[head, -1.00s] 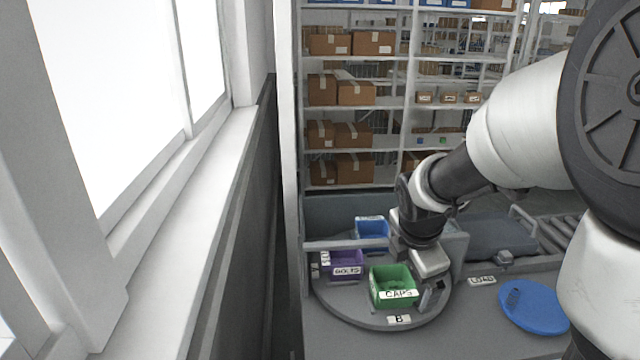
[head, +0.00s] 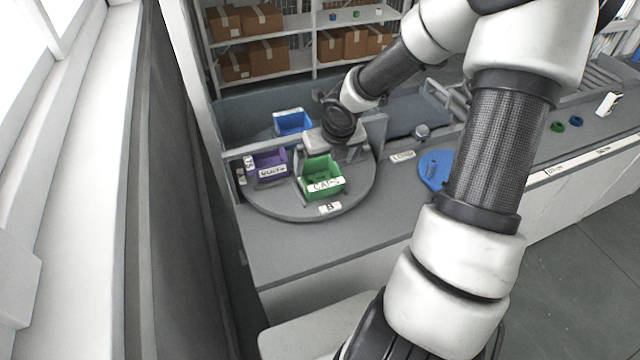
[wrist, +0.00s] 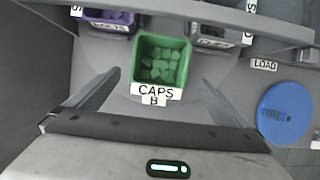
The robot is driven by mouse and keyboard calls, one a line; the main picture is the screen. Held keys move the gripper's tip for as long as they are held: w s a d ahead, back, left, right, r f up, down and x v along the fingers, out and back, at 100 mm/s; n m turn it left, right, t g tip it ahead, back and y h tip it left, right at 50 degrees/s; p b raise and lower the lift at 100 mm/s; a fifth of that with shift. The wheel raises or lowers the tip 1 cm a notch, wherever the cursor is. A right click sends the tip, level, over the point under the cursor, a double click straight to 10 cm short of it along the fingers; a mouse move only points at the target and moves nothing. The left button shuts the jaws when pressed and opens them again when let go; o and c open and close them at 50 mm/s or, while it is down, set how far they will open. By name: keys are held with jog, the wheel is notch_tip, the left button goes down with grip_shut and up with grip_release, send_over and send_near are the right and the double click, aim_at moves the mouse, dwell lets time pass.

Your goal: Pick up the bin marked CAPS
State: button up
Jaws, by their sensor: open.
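The green bin marked CAPS (head: 324,187) stands upright on a round grey turntable (head: 350,200), at its front edge beside the label B. In the wrist view the CAPS bin (wrist: 160,65) holds several green pieces, and its label faces me. My gripper (head: 327,160) is open and empty, close over the bin in the head view. In the wrist view my gripper's fingers (wrist: 160,80) spread to the left and right of the bin, with a gap on both sides. How high the fingertips are against the bin's rim I cannot tell.
A purple bin marked BOLTS (head: 270,166) and a blue bin (head: 292,123) share the turntable. A grey bin (wrist: 213,33) stands behind right in the wrist view. A pale rail (wrist: 240,17) crosses behind the bins. A blue disc (head: 436,170) lies right, by the LOAD label.

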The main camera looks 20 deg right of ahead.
aim_at(320, 177)
jog(key=b+x, duration=0.1)
jog(key=x, duration=0.3)
jog(key=b+x, duration=0.2)
jog(key=x, duration=0.3)
jog(key=shift+s+f+b, duration=0.15)
jog(key=shift+f+b, duration=0.05)
jog(key=shift+b, duration=0.1)
jog(key=shift+c, duration=0.3)
jog(key=c, duration=1.1)
jog(key=shift+r, duration=0.1)
